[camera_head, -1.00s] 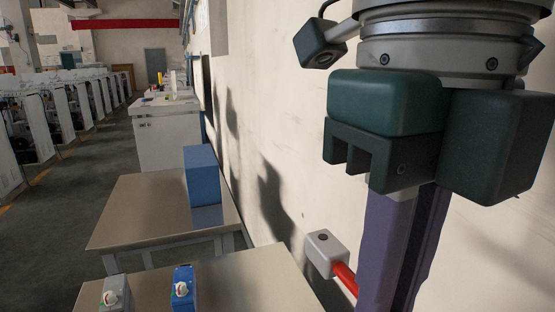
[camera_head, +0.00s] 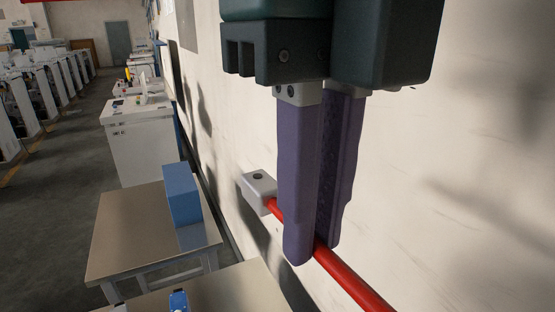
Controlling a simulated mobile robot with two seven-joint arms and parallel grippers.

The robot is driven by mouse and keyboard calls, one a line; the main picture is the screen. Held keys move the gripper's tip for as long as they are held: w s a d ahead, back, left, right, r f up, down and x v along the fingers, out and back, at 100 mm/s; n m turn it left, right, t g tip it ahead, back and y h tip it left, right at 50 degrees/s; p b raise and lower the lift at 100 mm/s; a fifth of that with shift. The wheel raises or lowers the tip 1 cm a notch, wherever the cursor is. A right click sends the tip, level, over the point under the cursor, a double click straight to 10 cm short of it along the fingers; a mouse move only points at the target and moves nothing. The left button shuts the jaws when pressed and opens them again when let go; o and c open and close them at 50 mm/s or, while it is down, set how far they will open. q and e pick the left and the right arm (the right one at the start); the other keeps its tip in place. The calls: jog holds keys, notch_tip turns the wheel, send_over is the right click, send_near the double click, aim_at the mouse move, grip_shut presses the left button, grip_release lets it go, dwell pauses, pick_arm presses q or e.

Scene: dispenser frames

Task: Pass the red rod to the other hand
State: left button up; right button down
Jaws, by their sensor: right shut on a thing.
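The red rod (camera_head: 347,279) slants from the centre to the lower right edge of the head view. Its far end meets a grey block (camera_head: 259,188) in front of the pale wall. My right gripper (camera_head: 314,250) hangs down from the top with purple fingers. It is shut on the red rod near the fingertips, a short way from the grey block. The rod's near end is cut off by the bottom of the picture. My left gripper is not in view.
A table (camera_head: 135,235) with a blue box (camera_head: 182,195) stands at the left along the wall. A nearer table (camera_head: 235,288) with small blue and grey items is partly cut off below. White cabinets stand behind.

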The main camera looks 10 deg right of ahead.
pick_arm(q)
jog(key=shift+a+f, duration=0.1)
pick_arm(e)
jog(key=w+a+r+n, duration=0.2)
jog(key=a+r, duration=0.4)
jog(key=a, duration=0.2)
pick_arm(q)
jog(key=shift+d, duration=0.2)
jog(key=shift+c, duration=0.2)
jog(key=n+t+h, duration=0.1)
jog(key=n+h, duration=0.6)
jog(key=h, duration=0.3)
send_near(259, 189)
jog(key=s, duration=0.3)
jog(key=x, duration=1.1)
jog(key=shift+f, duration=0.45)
pick_arm(e)
jog(key=w+d+f+m, duration=0.2)
jog(key=w+d+f, duration=0.2)
jog(key=d+f, duration=0.3)
jog(key=shift+w+d+f, duration=0.15)
jog(key=shift+w+f, duration=0.15)
jog(key=shift+f, duration=0.65)
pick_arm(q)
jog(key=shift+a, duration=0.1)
